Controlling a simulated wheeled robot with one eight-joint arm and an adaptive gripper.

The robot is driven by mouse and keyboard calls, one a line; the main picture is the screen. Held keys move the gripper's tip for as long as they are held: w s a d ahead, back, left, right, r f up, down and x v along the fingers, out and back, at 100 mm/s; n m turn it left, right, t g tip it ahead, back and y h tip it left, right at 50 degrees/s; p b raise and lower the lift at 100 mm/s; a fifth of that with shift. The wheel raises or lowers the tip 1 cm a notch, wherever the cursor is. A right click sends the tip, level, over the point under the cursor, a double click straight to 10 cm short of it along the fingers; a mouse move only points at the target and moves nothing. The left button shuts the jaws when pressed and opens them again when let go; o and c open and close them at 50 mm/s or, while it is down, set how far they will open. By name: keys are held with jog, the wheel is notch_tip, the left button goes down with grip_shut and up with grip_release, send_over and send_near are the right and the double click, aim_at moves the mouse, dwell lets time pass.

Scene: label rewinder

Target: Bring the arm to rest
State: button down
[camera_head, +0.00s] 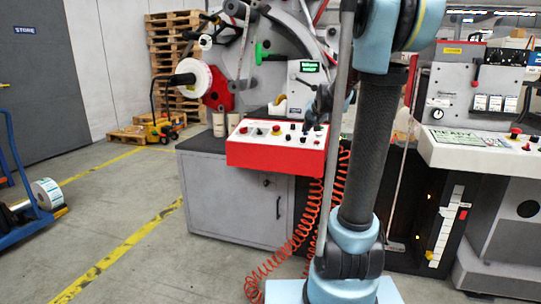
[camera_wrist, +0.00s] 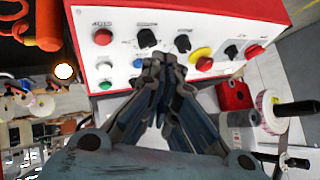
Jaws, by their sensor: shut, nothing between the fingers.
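My gripper (camera_wrist: 165,62) is shut and empty in the wrist view, its dark fingertips together in front of the control panel face. In the head view my gripper (camera_head: 315,118) is a small dark shape at the red-edged control panel (camera_head: 250,154), partly hidden by my arm. My blue and black arm (camera_head: 372,140) stands tall right of centre in the head view. In the wrist view the white panel face (camera_wrist: 205,35) carries red, blue, green and black knobs and a yellow-ringed red button (camera_wrist: 202,56). I cannot tell whether the fingertips touch the panel.
A grey cabinet (camera_head: 232,200) stands under the panel, with coiled orange hoses (camera_head: 290,240) hanging beside it. Another machine (camera_head: 480,150) is at right. A blue cart (camera_head: 30,225) with a label roll is at left. The floor between cart and cabinet is clear.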

jog(key=s+f+n+g, duration=0.1)
jog(key=s+f, duration=0.5)
jog(key=s, duration=0.8)
jog(key=s+d+f+n+g+h, duration=0.1)
jog(key=s+f+g, duration=0.3)
jog(key=s, duration=1.1)
jog(key=s+f+n+g+h, duration=0.1)
jog(key=s+f+g, duration=0.1)
jog(key=s+f, duration=0.8)
jog(key=s, duration=0.4)
jog(key=shift+s+d, duration=0.3)
jog(key=shift+w+f, duration=0.15)
jog(key=shift+w, duration=0.3)
